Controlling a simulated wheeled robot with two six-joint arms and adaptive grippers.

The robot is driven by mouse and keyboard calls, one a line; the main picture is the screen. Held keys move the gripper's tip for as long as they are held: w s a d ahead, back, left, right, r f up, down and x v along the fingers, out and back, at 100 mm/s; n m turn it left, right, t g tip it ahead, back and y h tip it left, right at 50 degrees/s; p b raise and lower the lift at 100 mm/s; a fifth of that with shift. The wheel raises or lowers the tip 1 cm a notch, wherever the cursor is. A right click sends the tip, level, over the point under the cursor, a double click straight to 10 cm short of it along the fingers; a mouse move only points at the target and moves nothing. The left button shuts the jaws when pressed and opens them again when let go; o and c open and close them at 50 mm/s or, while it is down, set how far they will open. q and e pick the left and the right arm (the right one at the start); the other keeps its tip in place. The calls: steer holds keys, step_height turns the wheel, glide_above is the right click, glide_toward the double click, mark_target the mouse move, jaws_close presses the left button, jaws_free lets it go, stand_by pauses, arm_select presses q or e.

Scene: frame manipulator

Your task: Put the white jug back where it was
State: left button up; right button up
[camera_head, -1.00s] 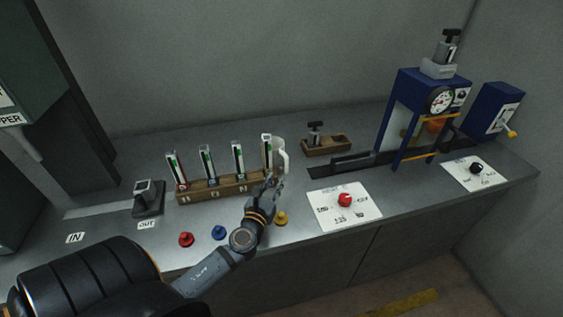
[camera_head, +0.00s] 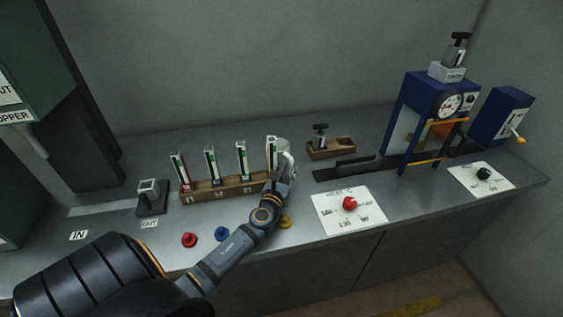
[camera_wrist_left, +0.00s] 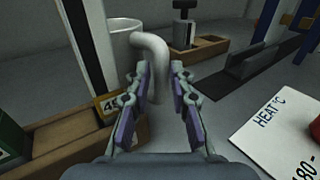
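The white jug (camera_head: 282,148) stands on the counter behind the right end of the wooden rack. In the left wrist view the jug (camera_wrist_left: 125,40) shows its rim and curved handle, partly hidden behind a rack column. My left gripper (camera_head: 286,172) is at the jug. In the left wrist view its fingers (camera_wrist_left: 161,82) are apart, with the lower handle between them and gaps beside it. The jug's base is hidden. My right gripper is not in view.
The wooden rack (camera_head: 225,188) with several upright columns is left of the gripper. A wooden box (camera_head: 345,147) with a black-handled piece stands to the right. A heat dial card (camera_head: 330,218) and coloured knobs lie in front. A blue press (camera_head: 407,95) stands farther right.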

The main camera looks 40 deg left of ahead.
arm_select(q)
steer(key=x, duration=0.3)
steer(key=shift+f, duration=0.15)
steer(key=shift+s, duration=0.2)
steer(key=shift+c, duration=0.2)
steer(key=shift+d, duration=0.1)
jaws_close()
step_height(320, 180, up, 28)
steer(key=p, duration=1.1)
